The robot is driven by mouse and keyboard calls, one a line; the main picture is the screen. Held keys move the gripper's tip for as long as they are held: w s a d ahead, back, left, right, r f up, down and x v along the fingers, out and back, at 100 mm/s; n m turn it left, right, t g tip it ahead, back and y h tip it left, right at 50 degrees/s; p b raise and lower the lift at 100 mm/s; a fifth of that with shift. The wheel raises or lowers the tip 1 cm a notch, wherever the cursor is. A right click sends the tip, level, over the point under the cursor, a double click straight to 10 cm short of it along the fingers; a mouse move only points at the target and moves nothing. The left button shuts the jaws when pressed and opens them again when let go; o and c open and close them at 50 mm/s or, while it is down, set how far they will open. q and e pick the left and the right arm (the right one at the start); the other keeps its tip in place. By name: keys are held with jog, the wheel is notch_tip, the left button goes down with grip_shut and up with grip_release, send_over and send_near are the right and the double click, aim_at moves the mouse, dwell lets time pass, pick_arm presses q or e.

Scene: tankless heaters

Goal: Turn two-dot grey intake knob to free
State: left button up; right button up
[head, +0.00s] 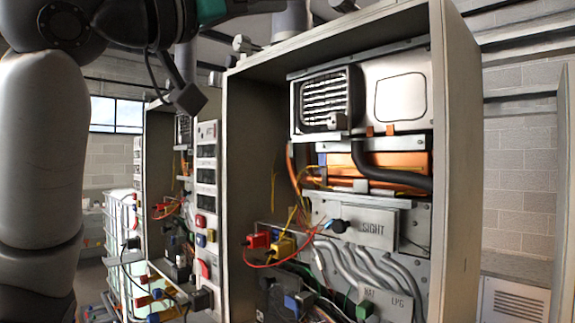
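My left arm comes in at the upper left. A dark block (187,98) hangs from its end in front of the cabinet's left side; I cannot make out two separate fingers or whether they are open. My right gripper is not in view. A grey knob-like fitting (240,44) sits on the cabinet's top left edge, and another grey fitting (343,5) is cut off at the top of the picture. I can make out no dots on either, so I cannot tell which is the two-dot intake knob. Nothing is seen touching them.
The open cabinet (455,150) holds a black knob (340,226) by the SIGHT plate (372,229), a green knob (365,309) low down, and red (258,240) and yellow (281,247) connectors with loose wires. A second cabinet (157,150) stands at left.

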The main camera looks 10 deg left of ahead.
pick_arm(q)
jog(key=w+f+n+y, duration=0.1)
jog(key=w+f+y, duration=0.1)
jog(key=f, duration=0.6)
jog(key=w+a+f+n+y, duration=0.1)
jog(key=w+f+y, duration=0.1)
jog(key=w+f, duration=0.3)
jog(key=w+f+n+y, duration=0.2)
jog(key=w+f, duration=0.2)
jog(key=f, duration=0.7)
jog(key=shift+w+a+f+g, duration=0.15)
jog(key=shift+w+a+g, duration=0.1)
jog(key=shift+g, duration=0.15)
